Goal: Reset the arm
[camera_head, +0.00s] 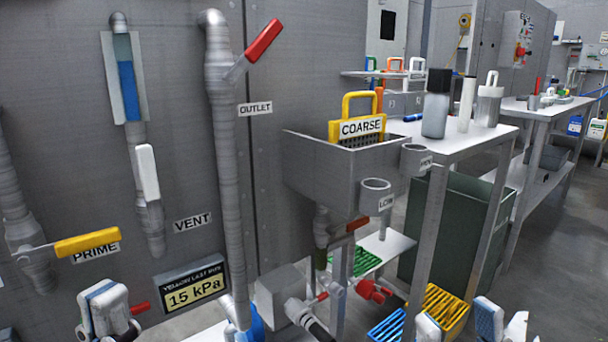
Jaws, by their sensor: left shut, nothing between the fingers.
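My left gripper (106,310) is at the bottom left, white with blue pads, in front of the grey wall panel. Its fingers are together and empty. It is below the yellow PRIME handle (87,243) and left of the pressure display (190,290), apart from both as far as I can tell. Parts of my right gripper (502,322) show at the bottom right, cut off by the lower edge. I cannot tell how far its fingers are apart.
A sink (330,172) with a yellow COARSE basket (359,127) stands at the middle. A red OUTLET handle (264,40) is above. A white table (465,140) carries bottles. A yellow crate (446,307) and a blue crate (388,326) are low. Floor is open at far right.

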